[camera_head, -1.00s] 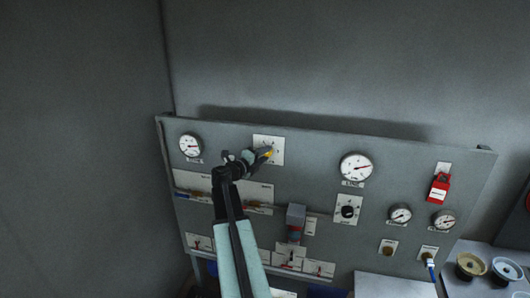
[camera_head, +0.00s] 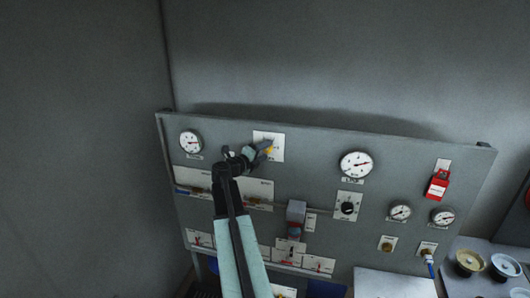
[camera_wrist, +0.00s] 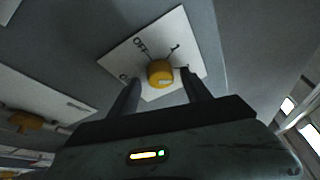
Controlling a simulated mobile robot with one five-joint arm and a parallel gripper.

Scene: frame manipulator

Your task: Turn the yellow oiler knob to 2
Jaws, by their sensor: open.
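The yellow oiler knob (camera_wrist: 160,73) sits on a white dial plate (camera_wrist: 135,50) on the grey panel. In the wrist view the plate reads "OFF" and "1"; other marks are partly hidden by my fingers. A pale mark shows on the knob's lower right. My gripper (camera_wrist: 160,92) is open, with one finger to each side of the knob's lower part; I cannot tell whether they touch it. In the head view, my gripper (camera_head: 266,150) is in front of the plate (camera_head: 276,140), and only a little yellow of the knob (camera_head: 269,150) shows.
On the panel (camera_head: 320,140) are a gauge (camera_head: 190,142) at left, a larger gauge (camera_head: 355,164), a black knob (camera_head: 348,208), a grey box (camera_head: 296,212) and a red lock (camera_head: 438,186). Another yellow part (camera_wrist: 25,121) shows at left in the wrist view.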

